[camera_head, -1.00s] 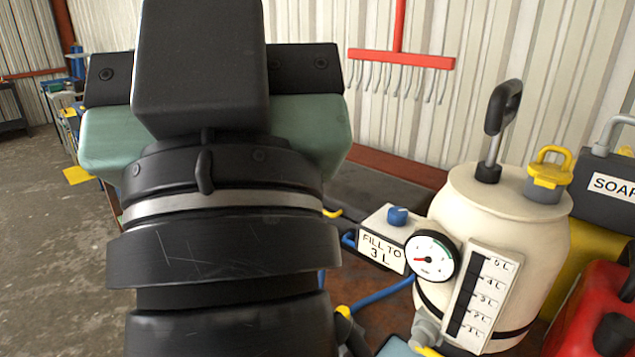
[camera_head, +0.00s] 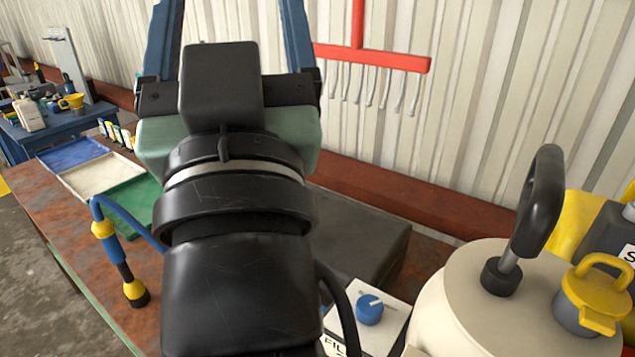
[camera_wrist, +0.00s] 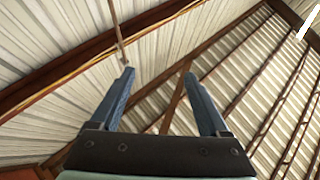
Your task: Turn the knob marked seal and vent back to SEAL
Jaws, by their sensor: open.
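A blue knob (camera_head: 369,309) with a pale mark on its top sits on a white box (camera_head: 392,329) in the head view, right of my arm. I cannot read any seal or vent wording by it. Only part of the box's front label shows at the bottom edge. My gripper (camera_head: 232,12) is above and left of the knob, well apart from it. Its blue fingers are spread and run past the top edge. In the wrist view my gripper (camera_wrist: 158,76) is open and empty, pointing up at the roof.
A cream tank (camera_head: 455,285) with a black handle (camera_head: 540,200) and a yellow-topped cap (camera_head: 595,290) stands right of the box. A dark slab (camera_head: 365,240) lies behind the box. Blue, white and green trays (camera_head: 128,205) and a blue hose (camera_head: 130,215) are at left. A red hook rack (camera_head: 375,57) hangs behind.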

